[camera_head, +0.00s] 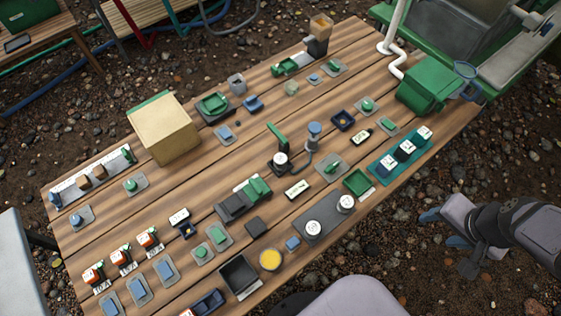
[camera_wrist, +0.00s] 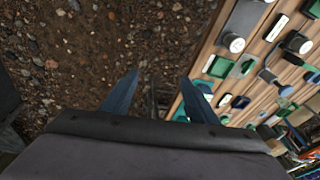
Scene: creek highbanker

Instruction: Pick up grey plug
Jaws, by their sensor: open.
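No single object is clearly the grey plug. Two short round grey pieces with white labelled tops, one (camera_head: 346,203) and another (camera_head: 313,229), stand on a dark grey block (camera_head: 331,214) near the table's front right edge. One such white-topped piece also shows in the wrist view (camera_wrist: 232,42). A small grey cup-like piece (camera_head: 237,84) stands at the back. My gripper (camera_head: 444,228) is off the table's right side, over the gravel. Its blue fingers (camera_wrist: 160,97) are spread apart with nothing between them.
The wooden table (camera_head: 95,230) is crowded with small parts on plates. A teal tray (camera_head: 380,170) with several labelled pieces lies nearest my gripper. A cardboard-coloured box (camera_head: 165,130) and a green pump-like body (camera_head: 428,88) stand tall. Gravel ground (camera_wrist: 60,60) beside the table is free.

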